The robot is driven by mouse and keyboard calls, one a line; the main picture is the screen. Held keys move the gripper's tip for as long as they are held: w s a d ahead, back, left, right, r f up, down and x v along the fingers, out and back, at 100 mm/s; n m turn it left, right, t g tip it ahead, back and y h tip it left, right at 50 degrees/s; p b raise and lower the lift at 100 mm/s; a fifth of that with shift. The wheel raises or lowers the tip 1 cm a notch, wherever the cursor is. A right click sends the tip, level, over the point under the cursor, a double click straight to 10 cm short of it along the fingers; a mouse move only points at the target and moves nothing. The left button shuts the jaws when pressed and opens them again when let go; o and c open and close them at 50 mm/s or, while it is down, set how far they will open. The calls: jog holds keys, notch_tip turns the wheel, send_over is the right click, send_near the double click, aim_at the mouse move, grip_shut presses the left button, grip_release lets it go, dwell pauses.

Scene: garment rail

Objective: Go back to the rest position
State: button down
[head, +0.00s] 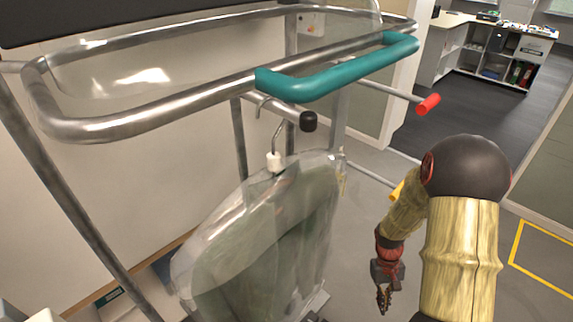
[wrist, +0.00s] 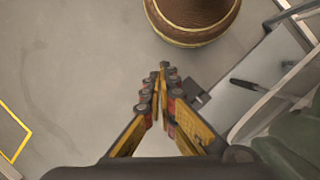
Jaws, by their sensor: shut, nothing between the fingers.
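My gripper (head: 384,298) hangs low at the right of the head view, pointing down, beside the garment and apart from it. In the wrist view my gripper (wrist: 162,72) has its fingertips together, with nothing between them. A dark green garment (head: 270,235) in a clear plastic cover hangs on a hook from a short rail arm with a black end cap (head: 308,122). A green edge, likely the garment (wrist: 290,145), shows at the right of the wrist view.
The metal rail frame (head: 150,115) with a teal padded bar (head: 340,75) stands left and above. A red-tipped peg (head: 428,104) juts right. A yellow floor marking (head: 540,262) lies at right. Shelves (head: 490,55) stand far back. Open floor lies between.

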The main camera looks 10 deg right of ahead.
jog(key=s+a+r+t, duration=0.2)
jog(key=a+r, duration=0.3)
jog(key=r, duration=0.7)
jog(key=s+a+r+n+t, duration=0.1)
jog(key=s+a+r+t, duration=0.2)
jog(key=r, duration=0.9)
jog(key=s+a+r+t, duration=0.3)
jog(key=a+r, duration=0.6)
jog(key=r, duration=0.3)
jog(key=shift+s+a+r+t+y, duration=0.2)
jog(key=shift+a+r+t+y, duration=0.15)
jog(key=shift+t, duration=0.25)
